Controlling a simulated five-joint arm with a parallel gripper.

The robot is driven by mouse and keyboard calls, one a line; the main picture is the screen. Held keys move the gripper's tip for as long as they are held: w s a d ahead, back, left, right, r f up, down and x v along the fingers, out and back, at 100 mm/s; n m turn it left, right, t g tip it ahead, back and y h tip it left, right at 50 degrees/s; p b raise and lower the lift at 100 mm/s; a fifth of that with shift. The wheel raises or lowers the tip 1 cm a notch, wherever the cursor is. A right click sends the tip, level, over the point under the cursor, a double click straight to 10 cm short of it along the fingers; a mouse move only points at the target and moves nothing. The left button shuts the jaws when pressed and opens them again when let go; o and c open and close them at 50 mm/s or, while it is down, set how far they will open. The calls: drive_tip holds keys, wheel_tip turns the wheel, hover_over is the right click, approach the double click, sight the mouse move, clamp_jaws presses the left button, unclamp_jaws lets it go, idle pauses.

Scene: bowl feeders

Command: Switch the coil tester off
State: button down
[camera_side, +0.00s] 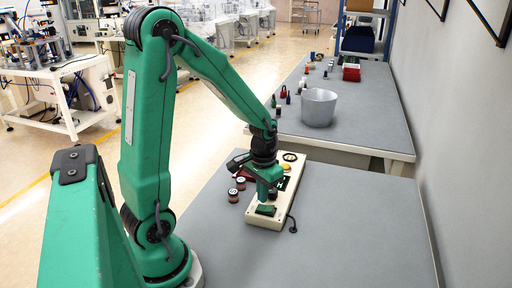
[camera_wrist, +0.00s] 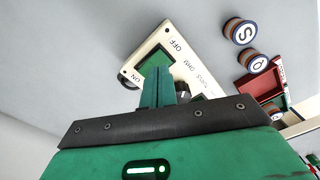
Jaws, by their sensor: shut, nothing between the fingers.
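The coil tester (camera_side: 262,217) is a long cream box on the grey table, with a black cable at its near end. It also shows in the wrist view (camera_wrist: 133,63). Its green rocker switch (camera_wrist: 157,60) sits between the labels OFF, at the upper right, and ON, at the lower left. The switch also shows in the side view (camera_side: 265,210). My gripper (camera_wrist: 158,72) is shut and empty, with its fingertips over the lower part of the switch. I cannot tell whether they touch it or which way the rocker is tilted.
Two coils (camera_side: 233,196) (camera_side: 240,183) stand left of the tester, near a dark red tray (camera_wrist: 262,84). A yellow button (camera_side: 286,166) is at the tester's far end. A second table behind holds a grey bucket (camera_side: 319,107). The table right of the tester is clear.

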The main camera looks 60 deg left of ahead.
sight(262, 208)
drive_tip(key=shift+r, duration=2.3)
drive_tip(key=s+d+r+m+t, duration=0.1)
drive_tip(key=s+d+r+t, duration=0.1)
drive_tip(key=d+r, duration=0.3)
drive_tip(key=s+d+r+m+t, duration=0.2)
drive_tip(key=s+d+r+t, duration=0.1)
drive_tip(key=r, duration=0.4)
drive_tip(key=shift+s+d+r+t, duration=0.3)
drive_tip(key=shift+s+d, duration=0.55)
drive_tip(key=shift+s, duration=0.4)
